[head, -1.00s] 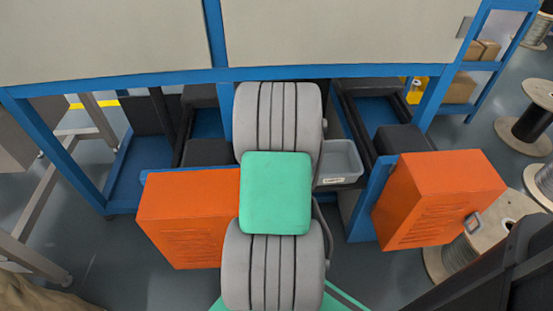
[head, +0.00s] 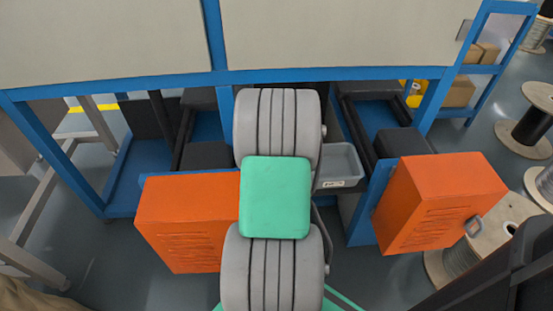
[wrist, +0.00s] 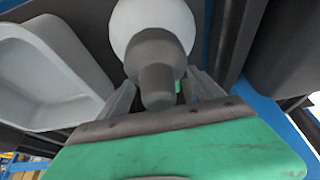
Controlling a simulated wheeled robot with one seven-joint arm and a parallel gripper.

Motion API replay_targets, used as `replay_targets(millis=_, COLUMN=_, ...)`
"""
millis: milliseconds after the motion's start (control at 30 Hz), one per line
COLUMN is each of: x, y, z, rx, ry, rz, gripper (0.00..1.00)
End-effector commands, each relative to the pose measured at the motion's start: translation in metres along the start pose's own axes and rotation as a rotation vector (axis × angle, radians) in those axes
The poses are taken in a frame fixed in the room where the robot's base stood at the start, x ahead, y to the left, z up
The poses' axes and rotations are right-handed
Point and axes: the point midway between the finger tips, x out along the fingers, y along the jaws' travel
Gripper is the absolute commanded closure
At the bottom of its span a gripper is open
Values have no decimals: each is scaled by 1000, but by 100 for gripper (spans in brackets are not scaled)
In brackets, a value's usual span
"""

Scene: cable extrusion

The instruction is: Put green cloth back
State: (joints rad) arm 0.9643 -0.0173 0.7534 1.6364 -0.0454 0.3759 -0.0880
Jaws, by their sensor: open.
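No object shows clearly as the green cloth. A small green patch (wrist: 180,87) shows in the wrist view beside a grey knob-like tip; I cannot tell whether it is cloth. My gripper (wrist: 160,84) is open in the wrist view, its pale fingers on either side of that grey tip (wrist: 157,75), which stands before a round white part (wrist: 153,25). I cannot tell whether the fingers touch it. The broad scuffed green plate below the fingers appears to be mine. In the head view my grey ribbed and green arm links hide the gripper.
A grey bin (head: 339,165) sits just right of my arm; it also shows at left in the wrist view (wrist: 45,70). Orange boxes (head: 190,215) (head: 440,200) flank the arm. The blue machine frame (head: 330,73) with pale panels is ahead. Cable spools (head: 535,115) stand at right.

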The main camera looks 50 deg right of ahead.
Motion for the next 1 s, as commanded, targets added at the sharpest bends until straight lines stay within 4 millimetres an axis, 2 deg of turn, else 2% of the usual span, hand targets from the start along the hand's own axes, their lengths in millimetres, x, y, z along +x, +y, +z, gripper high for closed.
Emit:
replay_targets(millis=200, x=-57, y=0, z=-4, rx=0, ry=5, rz=1, gripper=25)
replay_targets(millis=400, x=-100, y=0, z=-3, rx=0, ry=4, rz=0, gripper=25)
replay_targets(millis=567, x=-113, y=0, z=-1, rx=0, ry=1, rz=0, gripper=25)
replay_targets(millis=1000, x=-113, y=0, z=0, rx=0, ry=0, rz=0, gripper=25)
